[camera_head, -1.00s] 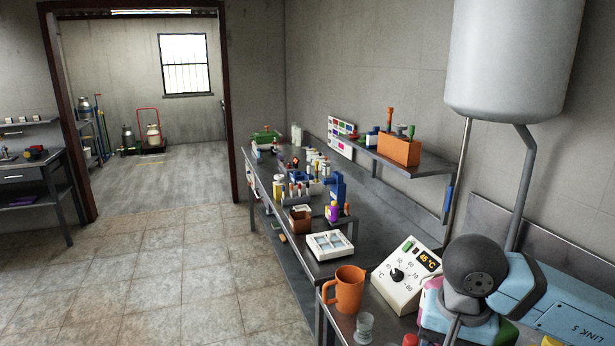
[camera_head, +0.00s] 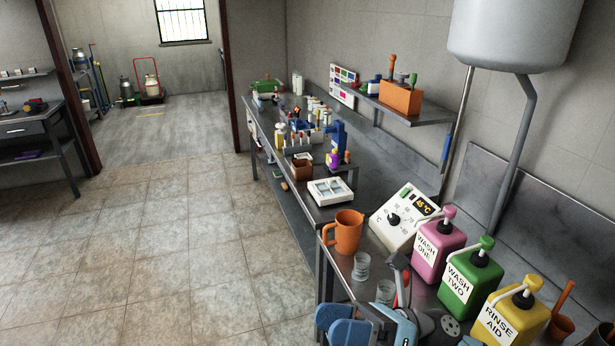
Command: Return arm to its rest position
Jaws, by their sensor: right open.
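My right arm (camera_head: 440,325) shows at the bottom edge, low over the front of the bench, with a grey joint and light blue parts. My right gripper (camera_head: 341,322) is at its left end, with two blue rounded pieces a little apart. It is open, and I see nothing held in it. It appears beside the bench's front edge, partly cut off by the picture's bottom. My left gripper is not in view.
On the steel bench (camera_head: 335,214) stand an orange jug (camera_head: 348,233), clear beakers (camera_head: 361,267), a dial box (camera_head: 398,222), and pink (camera_head: 437,250), green (camera_head: 468,285) and yellow (camera_head: 512,318) pump bottles. A grey tank (camera_head: 520,35) hangs above. The tiled floor (camera_head: 150,250) at left is clear.

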